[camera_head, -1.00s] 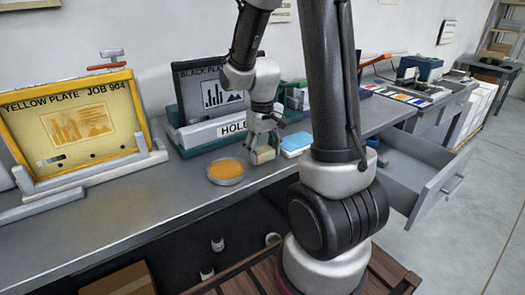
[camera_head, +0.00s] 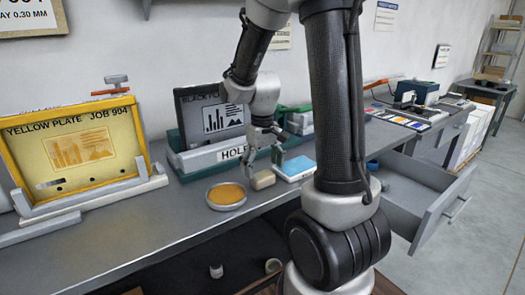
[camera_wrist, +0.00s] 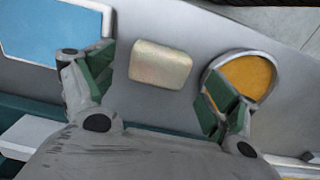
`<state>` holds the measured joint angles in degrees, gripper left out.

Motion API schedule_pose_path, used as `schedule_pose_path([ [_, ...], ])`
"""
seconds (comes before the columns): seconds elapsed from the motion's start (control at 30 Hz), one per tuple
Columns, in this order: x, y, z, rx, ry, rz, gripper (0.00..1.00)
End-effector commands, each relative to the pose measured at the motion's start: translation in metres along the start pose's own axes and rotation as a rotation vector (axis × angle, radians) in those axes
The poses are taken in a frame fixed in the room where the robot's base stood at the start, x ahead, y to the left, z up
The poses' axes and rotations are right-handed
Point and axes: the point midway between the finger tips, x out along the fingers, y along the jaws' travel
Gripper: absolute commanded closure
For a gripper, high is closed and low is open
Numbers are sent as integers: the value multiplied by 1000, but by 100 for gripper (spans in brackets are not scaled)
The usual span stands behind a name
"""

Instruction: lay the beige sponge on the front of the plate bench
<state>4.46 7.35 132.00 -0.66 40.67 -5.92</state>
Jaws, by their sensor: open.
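The beige sponge (camera_head: 262,180) lies on the front part of the grey bench top (camera_head: 130,222), between a round dish and a blue-topped pad. In the wrist view the sponge (camera_wrist: 159,64) lies flat just beyond the fingertips, in line with the gap between them. My gripper (camera_head: 265,150) is a little above and behind the sponge. In the wrist view my gripper (camera_wrist: 155,85) has its green-padded fingers spread wide, with nothing between them.
The round dish with orange content (camera_head: 226,196) stands left of the sponge. The blue-topped pad (camera_head: 295,168) lies right of it. The black plate stand with a HOLD sign (camera_head: 215,157) is behind. A yellow plate frame (camera_head: 75,150) stands left. An open drawer (camera_head: 425,195) juts out at right.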

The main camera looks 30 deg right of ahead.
Motion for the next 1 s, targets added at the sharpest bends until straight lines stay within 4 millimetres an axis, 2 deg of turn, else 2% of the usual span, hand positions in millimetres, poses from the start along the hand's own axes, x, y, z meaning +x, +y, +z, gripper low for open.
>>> schedule_pose_path([
  [0.1,-29,0,-2,0,7,1,12],
  [0.23,-57,0,-1,0,6,1,12],
  [0.47,-85,0,1,0,3,0,12],
  [0.57,-98,-3,10,2,29,2,12],
  [0.67,-118,-10,34,7,86,6,12],
  [0.8,-143,-21,83,18,194,8,12],
  [1.0,-153,-32,140,31,323,2,12],
])
